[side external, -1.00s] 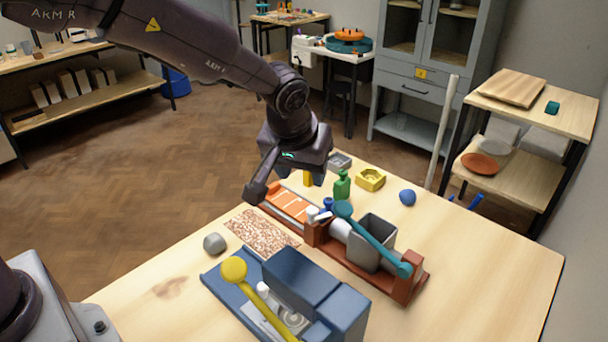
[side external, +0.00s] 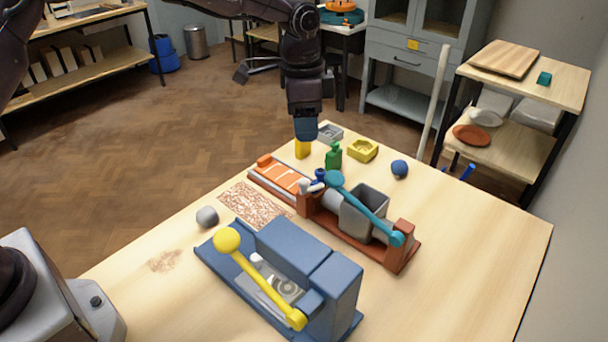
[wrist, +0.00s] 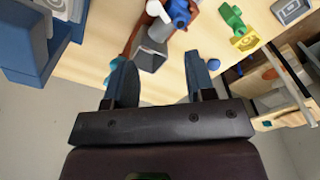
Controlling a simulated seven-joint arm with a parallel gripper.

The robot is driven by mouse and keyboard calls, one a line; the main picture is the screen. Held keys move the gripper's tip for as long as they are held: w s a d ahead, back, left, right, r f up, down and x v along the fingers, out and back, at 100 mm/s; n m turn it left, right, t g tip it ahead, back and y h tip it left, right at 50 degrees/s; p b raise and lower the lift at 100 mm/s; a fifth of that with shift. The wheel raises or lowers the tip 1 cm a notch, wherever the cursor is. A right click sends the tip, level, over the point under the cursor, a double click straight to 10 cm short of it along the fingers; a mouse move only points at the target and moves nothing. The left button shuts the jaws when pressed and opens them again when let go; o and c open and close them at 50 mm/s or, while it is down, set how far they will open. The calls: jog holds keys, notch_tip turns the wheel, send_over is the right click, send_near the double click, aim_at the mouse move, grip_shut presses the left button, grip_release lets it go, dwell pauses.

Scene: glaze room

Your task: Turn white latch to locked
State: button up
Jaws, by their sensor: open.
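The white latch (side external: 311,187) is a small white knob-like piece on the left part of the red-brown fixture (side external: 410,260), next to a blue knob (side external: 319,175). A white rounded piece also shows at the top of the wrist view (wrist: 154,8), beside blue. My gripper (side external: 305,130) hangs in the side view beyond the fixture, over the far edge of the table, apart from the latch. In the wrist view its two dark blue fingers (wrist: 160,80) are spread with nothing held between them. Whether the latch is at its locked position cannot be told.
A teal lever (side external: 365,212) and grey box (side external: 362,200) sit on the fixture. A blue press with a yellow lever (side external: 265,282) stands in front. The right tabletop is clear.

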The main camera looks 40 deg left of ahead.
aim_at(304, 181)
jog(key=f+m, duration=0.1)
jog(key=f, duration=0.3)
jog(key=f+m, duration=0.1)
jog(key=f, duration=0.3)
jog(key=f+m, duration=0.2)
jog(key=f, duration=0.2)
jog(key=shift+s+d, duration=0.15)
jog(key=shift+s, duration=0.2)
